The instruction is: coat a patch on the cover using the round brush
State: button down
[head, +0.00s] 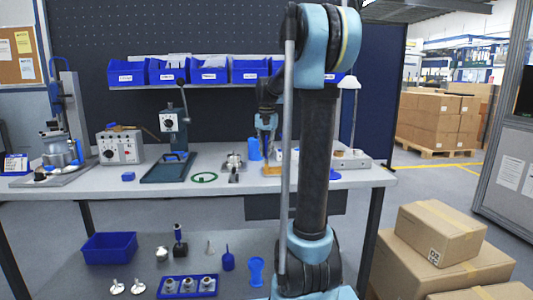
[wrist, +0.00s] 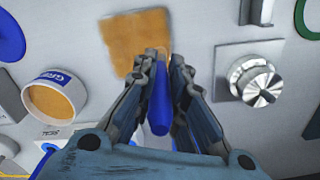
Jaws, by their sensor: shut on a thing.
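My gripper (wrist: 158,62) is shut on a blue-handled tool (wrist: 160,100), which looks like the round brush. The handle stands between the fingers; its bristles cannot be made out. The tip lies over or beside the edge of a flat tan-orange square (wrist: 138,40) on the bench; contact cannot be told. In the head view my gripper (head: 268,140) is over the bench, with the tan square (head: 271,170) below it. A metal housing part with a round ribbed top (wrist: 255,82) lies right in the wrist view; whether it is the cover is unclear.
A pot with orange contents (wrist: 55,97), labelled "GRE...", is left in the wrist view. A green ring (head: 204,177) and a dark press (head: 172,140) stand left on the bench (head: 100,182). Blue bins (head: 208,72) line the shelf. My arm hides part of the bench's right side.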

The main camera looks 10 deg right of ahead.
jog(key=shift+w+d, duration=0.1)
jog(key=shift+w, duration=1.4)
jog(key=shift+r, duration=3)
notch_tip(320, 180, up, 3)
jog(key=shift+d, duration=0.1)
